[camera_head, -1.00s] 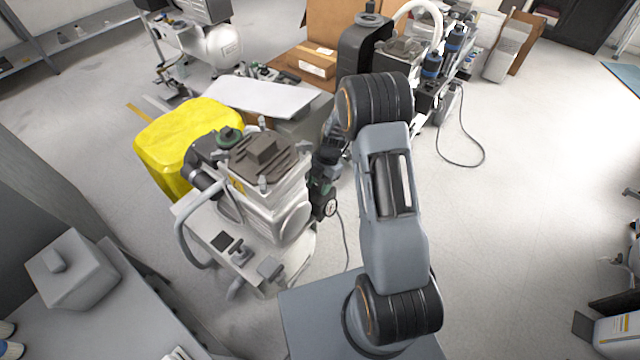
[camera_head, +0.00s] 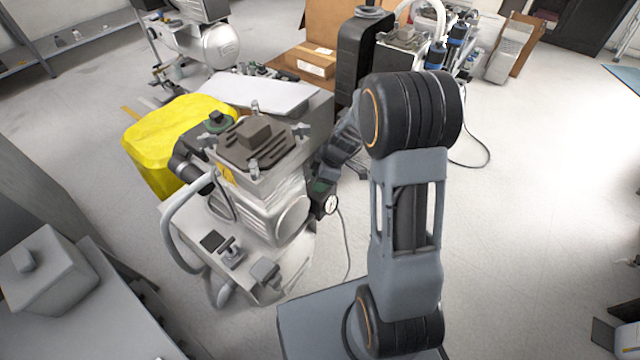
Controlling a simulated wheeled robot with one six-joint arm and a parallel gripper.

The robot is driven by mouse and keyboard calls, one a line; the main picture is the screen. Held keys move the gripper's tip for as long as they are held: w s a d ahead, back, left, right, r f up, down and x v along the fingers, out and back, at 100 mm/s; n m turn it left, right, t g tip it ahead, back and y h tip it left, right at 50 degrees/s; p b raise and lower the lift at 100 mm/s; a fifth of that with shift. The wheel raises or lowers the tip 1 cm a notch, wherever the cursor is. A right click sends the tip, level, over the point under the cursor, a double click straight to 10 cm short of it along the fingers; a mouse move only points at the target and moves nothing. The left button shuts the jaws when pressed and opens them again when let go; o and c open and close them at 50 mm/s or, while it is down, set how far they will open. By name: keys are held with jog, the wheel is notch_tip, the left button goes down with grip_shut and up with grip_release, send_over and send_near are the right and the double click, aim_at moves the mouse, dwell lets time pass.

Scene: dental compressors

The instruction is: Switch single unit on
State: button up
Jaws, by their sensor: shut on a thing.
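The single unit (camera_head: 262,205) is a pale compressor with a dark ribbed head, standing in the left middle of the head view. A small round gauge (camera_head: 330,204) is on its right side. My arm reaches over from the right, and my gripper (camera_head: 321,184) is low at the unit's right side, just above the gauge. It is shut on a small part of the unit there. The fingertips and the gripped part are mostly hidden by the unit and my wrist, so I cannot make out the switch or its position.
A yellow container (camera_head: 165,150) stands close behind the unit at left. A grey box with a white top (camera_head: 265,95) and a black tank (camera_head: 357,60) are behind it. A cable (camera_head: 347,245) lies on the floor right of the unit. The floor at right is open.

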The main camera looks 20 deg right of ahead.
jog(key=m+t+b, duration=0.1)
jog(key=m+b, duration=0.1)
jog(key=m, duration=0.1)
jog(key=shift+a+m+h, duration=0.1)
jog(key=shift+m+h, duration=0.2)
jog(key=shift+r+m+t+h+b, duration=0.15)
jog(key=shift+m+t+h+b, duration=0.45)
jog(key=shift+m, duration=1.2)
jog(key=o, duration=0.9)
jog(key=p+v, duration=0.5)
jog(key=v, duration=0.8)
jog(key=shift+s+r+p, duration=0.2)
jog(key=shift+r+p, duration=0.1)
